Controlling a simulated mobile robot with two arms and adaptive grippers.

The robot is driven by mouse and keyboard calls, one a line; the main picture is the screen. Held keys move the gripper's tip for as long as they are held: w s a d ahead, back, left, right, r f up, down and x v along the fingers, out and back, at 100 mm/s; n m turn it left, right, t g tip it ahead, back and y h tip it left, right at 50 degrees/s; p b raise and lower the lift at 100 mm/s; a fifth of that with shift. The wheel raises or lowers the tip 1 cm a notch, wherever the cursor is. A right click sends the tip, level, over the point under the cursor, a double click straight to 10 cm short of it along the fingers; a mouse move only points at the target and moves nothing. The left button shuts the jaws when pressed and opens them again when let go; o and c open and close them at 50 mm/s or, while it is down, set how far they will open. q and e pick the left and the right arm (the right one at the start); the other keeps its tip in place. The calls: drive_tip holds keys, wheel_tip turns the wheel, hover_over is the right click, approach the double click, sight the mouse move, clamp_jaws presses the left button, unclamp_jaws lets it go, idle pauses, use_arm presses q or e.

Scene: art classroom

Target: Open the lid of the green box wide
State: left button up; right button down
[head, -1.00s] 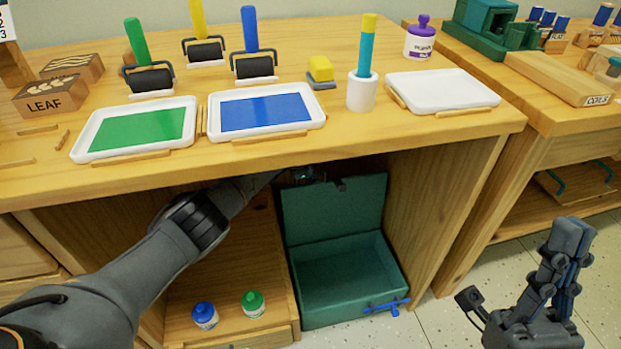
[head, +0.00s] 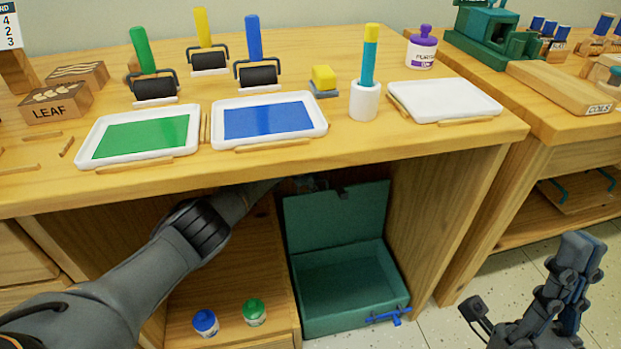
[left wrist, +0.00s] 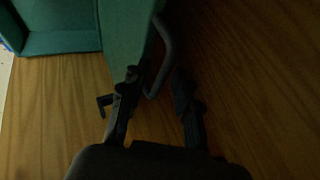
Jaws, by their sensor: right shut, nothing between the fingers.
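The green box (head: 312,322) stands on the floor level under the table. Its lid (head: 335,220) is raised, about upright at the back, and the inside shows empty. A blue latch-like piece (head: 388,316) is at its front right. My left arm reaches under the tabletop, with the left gripper (head: 308,183) dim at the lid's top edge. In the left wrist view, the left gripper (left wrist: 156,78) has its fingers apart, beside the lid (left wrist: 125,35). A grey loop handle (left wrist: 166,50) reaches between the fingers; contact is unclear. My right gripper (head: 581,240) is shut and empty at the right.
The wooden tabletop (head: 400,140) overhangs the box and my left arm. A wooden side panel (head: 445,200) stands close right of the box. Blue (head: 205,322) and green (head: 254,311) capped jars stand on a shelf to its left. Trays and rollers are on top.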

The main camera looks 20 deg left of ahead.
use_arm(q)
drive_tip(key=shift+s+a, duration=0.1)
drive_tip(key=v, duration=1.2)
idle(0.4)
